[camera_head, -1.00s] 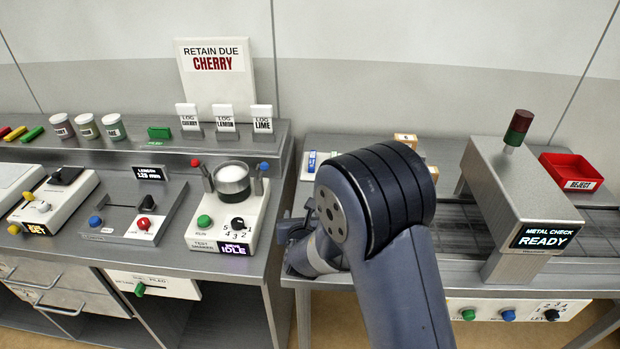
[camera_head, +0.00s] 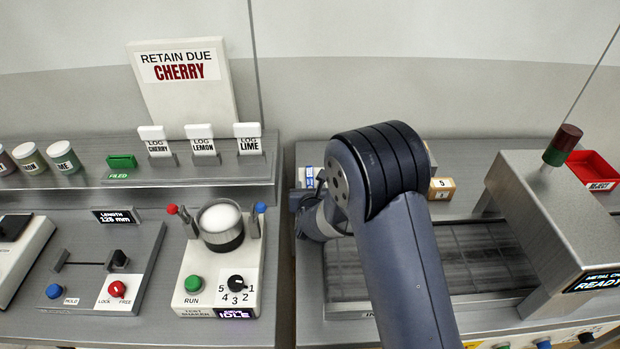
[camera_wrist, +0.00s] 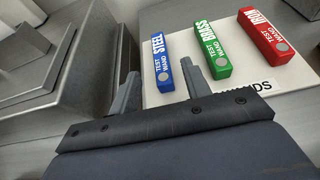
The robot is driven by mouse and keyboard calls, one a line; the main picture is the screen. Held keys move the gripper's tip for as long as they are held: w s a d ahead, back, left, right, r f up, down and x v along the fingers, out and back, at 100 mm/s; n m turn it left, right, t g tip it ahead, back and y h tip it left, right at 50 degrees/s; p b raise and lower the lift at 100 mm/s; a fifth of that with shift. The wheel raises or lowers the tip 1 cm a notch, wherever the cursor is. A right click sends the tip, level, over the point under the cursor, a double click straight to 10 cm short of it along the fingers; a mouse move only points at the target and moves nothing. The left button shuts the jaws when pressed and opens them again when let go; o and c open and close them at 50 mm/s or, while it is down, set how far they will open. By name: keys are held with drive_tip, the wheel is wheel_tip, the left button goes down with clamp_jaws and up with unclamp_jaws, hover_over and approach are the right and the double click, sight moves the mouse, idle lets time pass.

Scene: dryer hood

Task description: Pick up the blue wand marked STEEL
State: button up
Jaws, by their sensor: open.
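The blue wand (camera_wrist: 161,62) marked STEEL lies on a white board (camera_wrist: 275,88) in the wrist view. A bit of it shows beside my arm in the head view (camera_head: 309,177). My gripper (camera_wrist: 160,68) is open and empty. In the wrist picture the blue wand appears between its two fingers, the right finger close to the wand's right side. I cannot tell the height of the fingers above it. In the head view my arm hides most of the gripper and the wands.
A green BRASS wand (camera_wrist: 212,48) and a red IRON wand (camera_wrist: 268,37) lie to the right on the same board. A grey metal block (camera_wrist: 35,65) stands left of the gripper. The metal check arch (camera_head: 550,215) and red reject bin (camera_head: 596,176) are farther right.

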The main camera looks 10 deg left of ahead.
sight(310, 178)
drive_tip(key=shift+p+x, duration=1)
drive_tip(key=shift+x, duration=2.45)
clamp_jaws()
